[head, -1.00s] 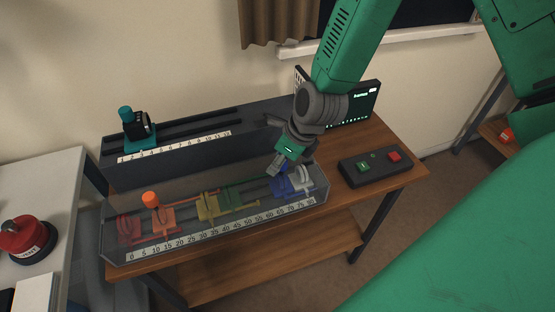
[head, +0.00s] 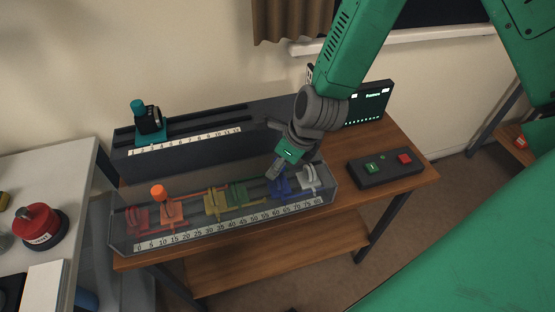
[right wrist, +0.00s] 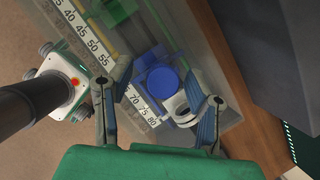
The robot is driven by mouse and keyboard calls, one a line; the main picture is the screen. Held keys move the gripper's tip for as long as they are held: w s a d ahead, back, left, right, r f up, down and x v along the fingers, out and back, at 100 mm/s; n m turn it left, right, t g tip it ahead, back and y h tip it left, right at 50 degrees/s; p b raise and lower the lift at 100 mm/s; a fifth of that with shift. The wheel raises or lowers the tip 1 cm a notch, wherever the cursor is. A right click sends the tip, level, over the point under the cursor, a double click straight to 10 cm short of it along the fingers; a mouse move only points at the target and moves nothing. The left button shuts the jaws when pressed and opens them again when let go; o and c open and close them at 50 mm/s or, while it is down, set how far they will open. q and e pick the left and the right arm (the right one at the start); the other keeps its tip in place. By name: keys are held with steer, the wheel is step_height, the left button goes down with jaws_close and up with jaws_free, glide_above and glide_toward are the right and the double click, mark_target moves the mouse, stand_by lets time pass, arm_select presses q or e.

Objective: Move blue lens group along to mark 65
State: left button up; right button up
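The blue lens group (head: 280,186) stands in the clear-walled trough near the high end of the number scale (head: 235,225). In the right wrist view its round blue knob (right wrist: 163,79) lies between my fingers, beside roughly the 65 to 75 labels; the exact mark under it I cannot tell. My right gripper (head: 275,170) points down over the blue group. In the right wrist view its fingers (right wrist: 160,105) are spread apart, with a gap either side of the knob. My left gripper is not in view.
A pale ring-shaped group (head: 310,177) stands right of the blue one. Green (head: 237,194), yellow (head: 213,202), orange (head: 171,210) and red (head: 137,217) groups sit to the left. A button box (head: 385,167) and a dark screen (head: 368,104) stand to the right.

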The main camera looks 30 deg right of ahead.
steer(key=shift+d+r, duration=0.1)
steer(key=shift+d, duration=0.15)
steer(key=shift+d+r, duration=0.1)
steer(key=shift+r, duration=0.15)
steer(key=v, duration=1.1)
